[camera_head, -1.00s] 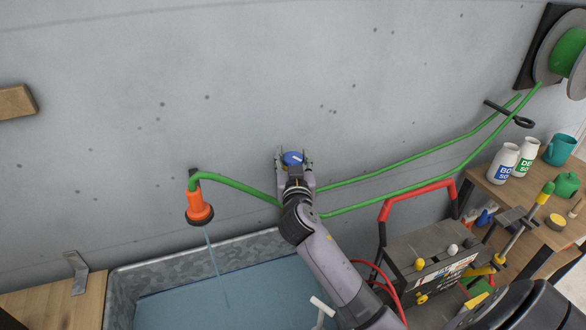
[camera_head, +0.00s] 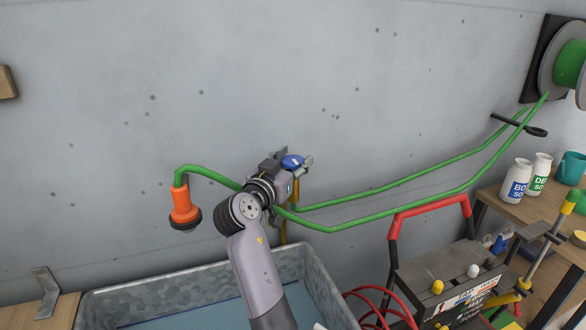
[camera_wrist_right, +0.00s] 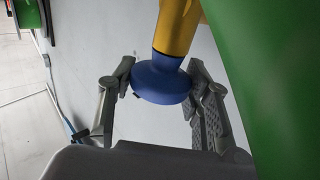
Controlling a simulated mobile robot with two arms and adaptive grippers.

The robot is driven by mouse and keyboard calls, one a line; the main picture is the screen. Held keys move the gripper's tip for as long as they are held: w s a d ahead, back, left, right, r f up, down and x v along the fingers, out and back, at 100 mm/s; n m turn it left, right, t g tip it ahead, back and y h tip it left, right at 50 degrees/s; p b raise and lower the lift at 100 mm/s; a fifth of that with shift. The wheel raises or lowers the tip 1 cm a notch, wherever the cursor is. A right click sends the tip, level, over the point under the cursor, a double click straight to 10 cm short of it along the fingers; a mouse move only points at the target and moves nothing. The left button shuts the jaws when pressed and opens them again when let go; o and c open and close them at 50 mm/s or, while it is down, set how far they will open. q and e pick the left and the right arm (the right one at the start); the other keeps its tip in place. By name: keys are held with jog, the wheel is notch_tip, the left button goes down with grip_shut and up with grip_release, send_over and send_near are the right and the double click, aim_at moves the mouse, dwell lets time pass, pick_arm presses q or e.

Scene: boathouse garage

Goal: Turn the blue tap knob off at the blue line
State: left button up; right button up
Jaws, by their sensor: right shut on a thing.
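The blue tap knob (camera_head: 291,161) is on the grey wall at the middle of the head view, with a small white mark on its face. My right gripper (camera_head: 287,166) is shut on it, its fingers at two sides of the knob. The right wrist view shows the round blue knob (camera_wrist_right: 160,84) between the two fingers, on a brass-coloured stem (camera_wrist_right: 177,28). I cannot make out a blue line by the knob. The orange nozzle (camera_head: 183,204) hangs at the left end of the green hose (camera_head: 378,213), and no water shows below it. My left gripper is not in view.
A metal trough (camera_head: 120,299) stands below the nozzle. A grey box with a red handle (camera_head: 430,207) and red cables (camera_head: 375,293) stands to the right. White bottles (camera_head: 516,180) stand on a wooden shelf. A hose reel (camera_head: 566,62) is at upper right.

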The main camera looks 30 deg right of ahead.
aim_at(293, 159)
jog(key=shift+r, duration=0.2)
jog(key=o, duration=1.1)
jog(key=shift+f, duration=0.1)
notch_tip(293, 159, up, 10)
dwell(0.3)
